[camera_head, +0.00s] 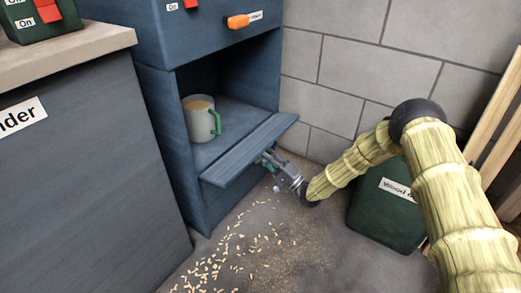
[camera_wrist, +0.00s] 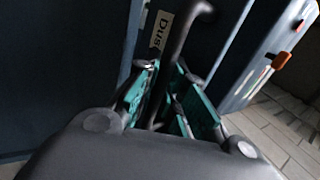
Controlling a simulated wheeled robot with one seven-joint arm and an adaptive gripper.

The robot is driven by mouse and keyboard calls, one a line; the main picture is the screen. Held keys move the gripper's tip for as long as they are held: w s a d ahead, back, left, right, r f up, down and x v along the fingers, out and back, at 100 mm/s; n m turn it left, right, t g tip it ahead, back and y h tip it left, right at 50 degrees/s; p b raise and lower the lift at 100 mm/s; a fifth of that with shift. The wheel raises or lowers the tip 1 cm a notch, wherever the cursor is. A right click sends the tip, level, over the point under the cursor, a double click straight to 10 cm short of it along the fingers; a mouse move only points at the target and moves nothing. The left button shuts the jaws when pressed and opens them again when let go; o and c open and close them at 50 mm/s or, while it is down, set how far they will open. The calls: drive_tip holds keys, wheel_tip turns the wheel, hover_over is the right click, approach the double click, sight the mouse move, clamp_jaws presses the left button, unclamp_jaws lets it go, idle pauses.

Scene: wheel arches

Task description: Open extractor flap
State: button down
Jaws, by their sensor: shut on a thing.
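The extractor flap (camera_head: 245,152) is a blue-grey panel at the front lower edge of an opening in the blue cabinet (camera_head: 165,155). It is swung outward and down, and the opening above it is exposed. My gripper (camera_head: 268,160) is at the flap's outer, under side. In the wrist view its teal-padded fingers (camera_wrist: 165,95) are closed around a dark curved handle (camera_wrist: 183,25). A pale label reading "Dus…" (camera_wrist: 161,30) shows beside the handle. The exact grip on the handle is partly hidden in the head view.
A mug (camera_head: 198,120) with a green handle stands inside the opening. An orange lever (camera_head: 238,21) is on the cabinet above. A dark green bin (camera_head: 372,215) stands on the right under my arm. Wood chips (camera_head: 235,255) litter the floor. A grey counter (camera_head: 85,150) is at left.

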drive_tip(key=shift+f, duration=0.8)
drive_tip(key=c, duration=1.5)
unclamp_jaws()
drive_tip(key=v, duration=1.2)
